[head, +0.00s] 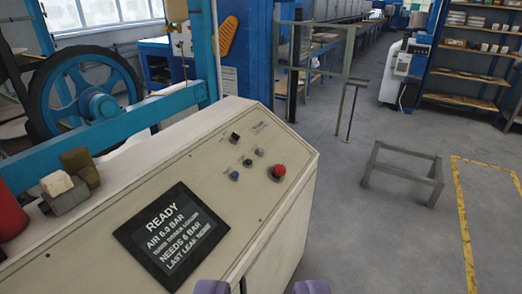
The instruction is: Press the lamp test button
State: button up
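The control panel (190,165) is a cream sloped console top in the middle of the view. It carries a black knob (235,138), a blue button (234,176), a small dark button (247,162), a pale grey button (259,152) and a large red button (279,171). Their labels are too small to read, so I cannot tell which one is the lamp test button. My gripper (262,288) shows as two purple fingertips at the bottom edge, wide apart with nothing visible between them. It is nearer to me than the buttons and apart from them.
A dark screen (172,238) reading READY sits on the console's front left. A red cylinder (10,215) and small blocks (70,180) lie at the left, by a blue beam and wheel (88,95). A low metal frame (402,172) stands on open floor at right.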

grip_shut()
dwell(1.4)
